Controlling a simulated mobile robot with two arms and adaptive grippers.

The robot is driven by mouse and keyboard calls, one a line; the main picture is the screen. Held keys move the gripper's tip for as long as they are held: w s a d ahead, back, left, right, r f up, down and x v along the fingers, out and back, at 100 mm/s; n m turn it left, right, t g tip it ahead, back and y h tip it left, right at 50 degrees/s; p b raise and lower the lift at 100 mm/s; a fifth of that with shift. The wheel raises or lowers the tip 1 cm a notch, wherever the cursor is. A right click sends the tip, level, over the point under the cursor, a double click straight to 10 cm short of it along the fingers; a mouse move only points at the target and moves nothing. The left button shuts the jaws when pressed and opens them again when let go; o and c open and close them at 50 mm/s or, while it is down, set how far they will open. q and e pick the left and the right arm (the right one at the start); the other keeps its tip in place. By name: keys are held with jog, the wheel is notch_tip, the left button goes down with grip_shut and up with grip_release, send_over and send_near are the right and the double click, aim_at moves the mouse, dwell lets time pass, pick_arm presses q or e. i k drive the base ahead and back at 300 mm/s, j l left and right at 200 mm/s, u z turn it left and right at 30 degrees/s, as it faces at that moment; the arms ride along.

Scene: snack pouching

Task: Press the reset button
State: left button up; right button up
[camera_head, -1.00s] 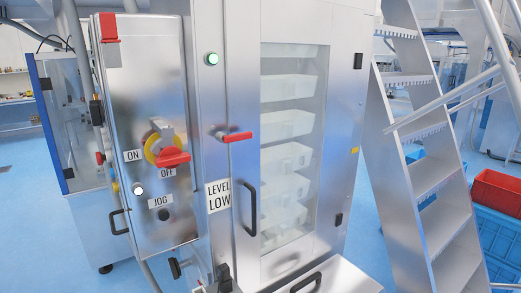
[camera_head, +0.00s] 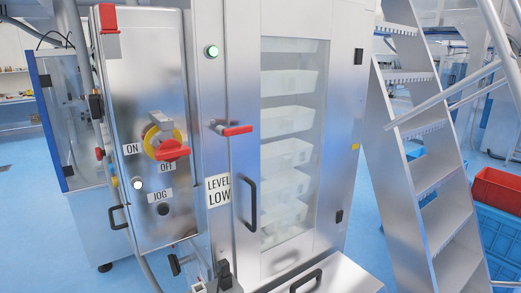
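A steel control panel (camera_head: 150,90) stands at the left. No label reading "reset" can be made out. A small round white button (camera_head: 138,183) sits on the panel's lower part, left of a dark round JOG button (camera_head: 162,209). A round green-lit button or lamp (camera_head: 212,51) is on the frame right of the panel. A red-handled rotary switch (camera_head: 172,150) on a yellow disc sits between the ON and OFF labels. Neither of my grippers is in view.
A tall cabinet with a glass door (camera_head: 287,140) and a red handle (camera_head: 237,131) stands beside the panel. A metal staircase (camera_head: 425,165) is to the right, with red and blue crates (camera_head: 500,190) beyond. Blue floor is open at the left.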

aim_at(111, 165)
jog(key=z, duration=0.45)
jog(key=j+z, duration=0.15)
jog(key=z, duration=0.3)
jog(key=j+z, duration=0.1)
jog(key=z, duration=0.35)
jog(key=j+z, duration=0.1)
jog(key=z, duration=0.35)
jog(key=j+z, duration=0.1)
jog(key=z, duration=0.4)
jog(key=j+z, duration=0.1)
jog(key=z, duration=0.35)
jog(key=j, duration=0.1)
jog(key=u, duration=0.5)
jog(key=k+j+u, duration=0.1)
jog(key=u, duration=0.35)
jog(key=j+u, duration=0.1)
jog(key=u, duration=0.4)
jog(key=j+u, duration=0.1)
jog(key=u, duration=0.4)
jog(key=j+u, duration=0.15)
jog(key=u, duration=0.3)
jog(key=j+u, duration=0.1)
jog(key=u, duration=0.4)
jog(key=j+u, duration=0.1)
jog(key=u, duration=0.4)
